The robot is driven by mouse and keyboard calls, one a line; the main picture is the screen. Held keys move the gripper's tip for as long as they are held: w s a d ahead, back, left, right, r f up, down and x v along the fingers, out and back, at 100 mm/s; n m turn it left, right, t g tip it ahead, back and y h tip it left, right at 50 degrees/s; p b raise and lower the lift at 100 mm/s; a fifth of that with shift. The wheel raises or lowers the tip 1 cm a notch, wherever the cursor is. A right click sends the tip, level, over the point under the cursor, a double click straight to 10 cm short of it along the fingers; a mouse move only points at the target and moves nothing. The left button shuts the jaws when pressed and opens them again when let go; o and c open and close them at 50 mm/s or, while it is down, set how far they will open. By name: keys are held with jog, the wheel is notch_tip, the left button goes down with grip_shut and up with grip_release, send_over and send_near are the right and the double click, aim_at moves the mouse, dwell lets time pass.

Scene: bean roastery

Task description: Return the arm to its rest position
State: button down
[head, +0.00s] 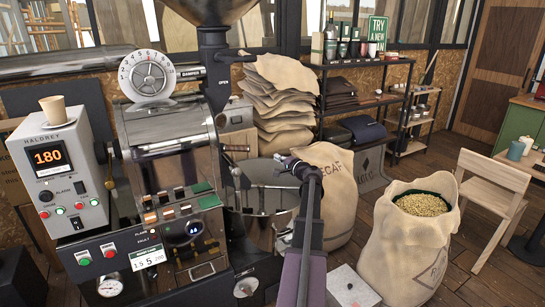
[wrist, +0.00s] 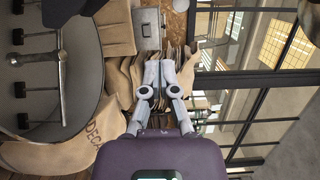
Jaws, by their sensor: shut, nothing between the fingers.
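My arm reaches up from the bottom middle of the head view. My gripper (head: 290,163) is at its far end, in front of the roaster's round cooling tray (head: 262,225) and left of the DECAF sack (head: 335,200). In the wrist view my gripper (wrist: 159,75) has its two fingers together with nothing between them. The picture there is turned on its side, with the cooling tray (wrist: 95,125) at the left and the DECAF sack (wrist: 40,158) at the lower left.
The roaster with its control panel (head: 165,245) fills the left. An open sack of beans (head: 395,250) and a wooden chair (head: 495,185) stand at right. Stacked sacks (head: 285,110) and a shelf (head: 365,62) are behind. Some floor (head: 490,285) is clear at lower right.

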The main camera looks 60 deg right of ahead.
jog(key=shift+s, duration=0.15)
dwell(0.6)
jog(key=w+a+f+n+g+y+p, duration=0.1)
jog(key=w+a+f+n+g+y, duration=0.25)
jog(key=a, duration=0.95)
jog(key=w+a+f+n+g+y, duration=0.1)
jog(key=w+a+f+n+y, duration=0.45)
jog(key=a, duration=0.85)
jog(key=w+a+n+g+p, duration=0.1)
jog(key=w+a+n+g, duration=0.15)
jog(key=w+a, duration=0.7)
jog(key=s+a+f+n+g, duration=0.2)
jog(key=s+a+g, duration=0.15)
jog(key=a, duration=0.75)
jog(key=s+a+f+n+g, duration=0.2)
jog(key=s+a+n+g, duration=0.15)
jog(key=a, duration=0.75)
jog(key=s+a+f+n+g+h+p, duration=0.1)
jog(key=s+a+f+n+g+h, duration=0.1)
jog(key=s+a, duration=0.9)
jog(key=shift+s+a+n+g+h+p, duration=0.15)
jog(key=shift+a+n+g+h+p, duration=0.15)
jog(key=shift+a+n+g+h, duration=0.75)
